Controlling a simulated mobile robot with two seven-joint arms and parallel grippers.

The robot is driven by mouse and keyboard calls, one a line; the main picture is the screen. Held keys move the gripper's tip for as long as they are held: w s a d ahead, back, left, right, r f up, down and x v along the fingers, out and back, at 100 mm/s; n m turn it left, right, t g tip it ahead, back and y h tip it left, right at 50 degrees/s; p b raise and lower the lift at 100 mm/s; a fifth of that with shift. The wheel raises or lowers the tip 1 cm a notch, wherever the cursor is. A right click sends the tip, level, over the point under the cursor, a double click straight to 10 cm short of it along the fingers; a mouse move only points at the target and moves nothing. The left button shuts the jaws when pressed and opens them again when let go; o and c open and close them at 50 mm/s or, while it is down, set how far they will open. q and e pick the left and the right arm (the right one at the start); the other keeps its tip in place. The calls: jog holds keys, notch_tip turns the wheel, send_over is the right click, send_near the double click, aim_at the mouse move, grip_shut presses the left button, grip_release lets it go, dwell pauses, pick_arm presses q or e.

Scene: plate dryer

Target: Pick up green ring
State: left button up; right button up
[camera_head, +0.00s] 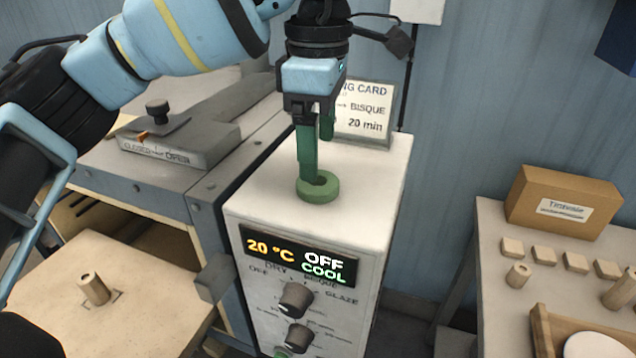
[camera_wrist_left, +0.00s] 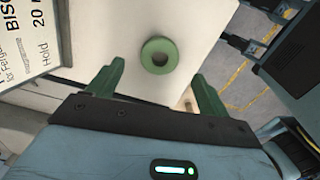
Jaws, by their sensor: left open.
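The green ring (camera_head: 318,188) lies flat on the white top of the control box (camera_head: 262,200). In the left wrist view the ring (camera_wrist_left: 159,56) sits ahead of and between the two green fingers, with its dark centre hole showing. My left gripper (camera_head: 318,150) points down above the box top, its fingers apart and empty. In the head view one finger overlaps the ring's back edge; I cannot tell whether it touches. The left gripper also shows in the left wrist view (camera_wrist_left: 157,78). My right gripper is in neither view.
A firing card (camera_head: 364,112) stands at the back of the box top, close behind the gripper. A grey unit with a lever (camera_head: 170,145) is to the left. A table at right holds a cardboard box (camera_head: 563,203), small blocks and a wooden tray (camera_head: 545,330).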

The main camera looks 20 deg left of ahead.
aim_at(319, 181)
pick_arm(q)
jog(key=shift+f, duration=2.5)
jog(key=c, duration=1.1)
jog(key=shift+o, duration=0.2)
jog(key=shift+d+r, duration=0.1)
jog(key=shift+r, duration=0.7)
notch_tip(319, 181, up, 2)
jog(key=shift+r, duration=0.1)
jog(key=s+d+r, duration=0.1)
jog(key=s+d, duration=0.1)
jog(key=s, duration=1.4)
jog(key=shift+b, duration=0.3)
